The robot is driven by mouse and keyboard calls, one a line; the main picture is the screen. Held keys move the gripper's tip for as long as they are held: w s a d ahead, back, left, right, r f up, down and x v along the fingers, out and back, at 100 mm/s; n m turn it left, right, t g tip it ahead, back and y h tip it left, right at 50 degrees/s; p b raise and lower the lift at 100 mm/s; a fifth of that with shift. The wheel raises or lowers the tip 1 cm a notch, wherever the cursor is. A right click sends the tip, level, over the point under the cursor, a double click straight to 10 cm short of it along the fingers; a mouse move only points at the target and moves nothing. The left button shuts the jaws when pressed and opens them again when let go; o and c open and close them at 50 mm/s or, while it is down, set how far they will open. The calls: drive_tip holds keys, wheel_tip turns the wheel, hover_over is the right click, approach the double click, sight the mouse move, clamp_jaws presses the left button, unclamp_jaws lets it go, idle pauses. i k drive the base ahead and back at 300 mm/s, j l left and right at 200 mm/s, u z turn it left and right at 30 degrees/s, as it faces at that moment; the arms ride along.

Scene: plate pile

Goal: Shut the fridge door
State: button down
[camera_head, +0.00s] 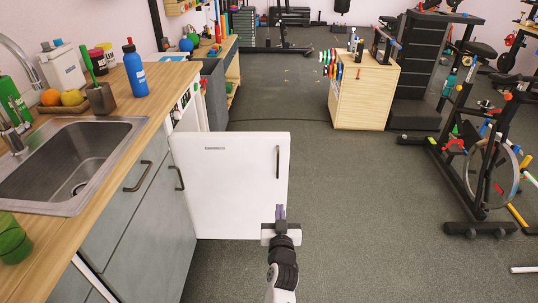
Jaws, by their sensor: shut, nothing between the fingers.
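The white fridge door (232,190) stands wide open, sticking out from the counter front across the floor. Its dark vertical handle (277,162) is near its right, free edge. The fridge opening (186,106) shows in part behind the door, with some items on its inner side; most of the inside is hidden. My gripper (280,213) is shut and empty. It appears in front of the lower right part of the door, below the handle. I cannot tell whether it touches the door.
A counter (125,150) with a sink (68,165), a blue bottle (135,70) and other items runs along the left. A wooden cabinet (362,95) stands at the back right, and an exercise bike (480,150) at the right. The grey floor (370,215) right of the door is clear.

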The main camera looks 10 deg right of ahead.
sight(234, 183)
drive_tip(key=i+l, duration=0.1)
drive_tip(key=i, duration=0.4)
drive_tip(key=i+l, duration=0.1)
drive_tip(key=i, duration=0.45)
